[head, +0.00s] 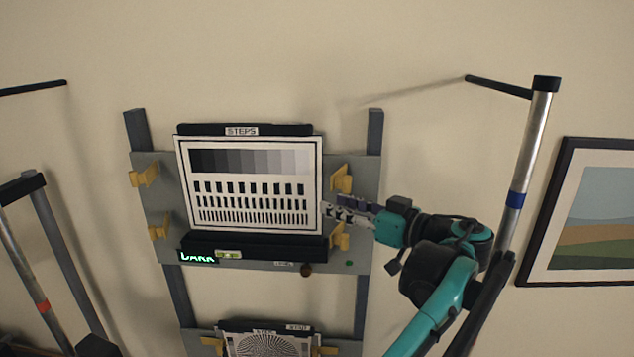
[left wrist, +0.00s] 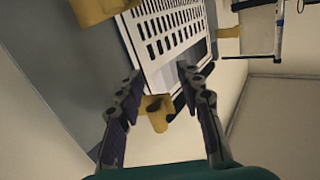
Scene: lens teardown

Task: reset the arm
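My left gripper (head: 335,212) is at the right edge of the STEPS test chart (head: 250,170), between the two yellow clips on that side. In the left wrist view its two fingers (left wrist: 160,74) are spread apart with nothing held between them. A yellow clip (left wrist: 157,113) and the chart's edge (left wrist: 150,55) lie beyond the fingers. I cannot tell whether a fingertip touches the chart. My teal left arm reaches up from the lower right of the head view. My right gripper is in neither view.
The chart stands on a black ledge (head: 255,246) on a grey wall-mounted board (head: 150,200). Yellow clips (head: 144,176) flank it. A second chart (head: 270,345) is below. Metal poles (head: 530,140) stand on both sides. A framed picture (head: 565,215) hangs at the right.

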